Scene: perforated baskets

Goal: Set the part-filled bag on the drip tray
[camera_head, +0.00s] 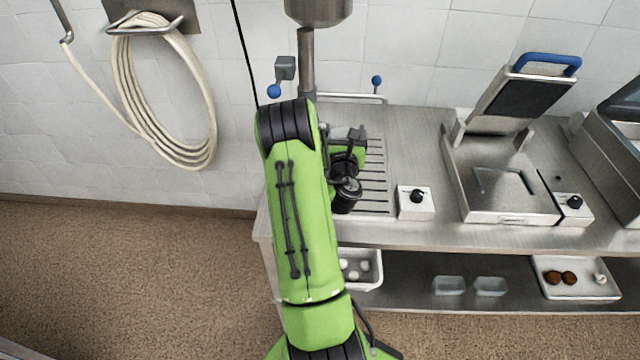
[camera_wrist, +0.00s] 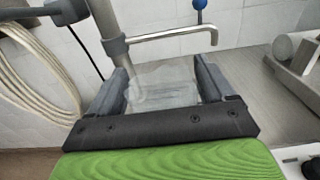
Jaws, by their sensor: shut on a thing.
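A clear, see-through bag (camera_wrist: 160,88) is between the two grey fingers of my gripper (camera_wrist: 163,85) in the wrist view, and the gripper is shut on it. Its lower part and how full it is cannot be made out. In the head view my green arm hides the bag and most of the gripper. The drip tray (camera_head: 377,178) is the slatted panel at the left end of the steel counter, partly behind my arm. I cannot tell whether the bag touches it.
A steel pipe (camera_head: 307,65) comes down from a hopper above the tray, beside a blue-knobbed lever (camera_head: 274,91). A bent rail (camera_wrist: 175,34) is just beyond the bag. A dial box (camera_head: 416,203) and open press (camera_head: 500,185) stand right. A coiled hose (camera_head: 150,100) hangs left.

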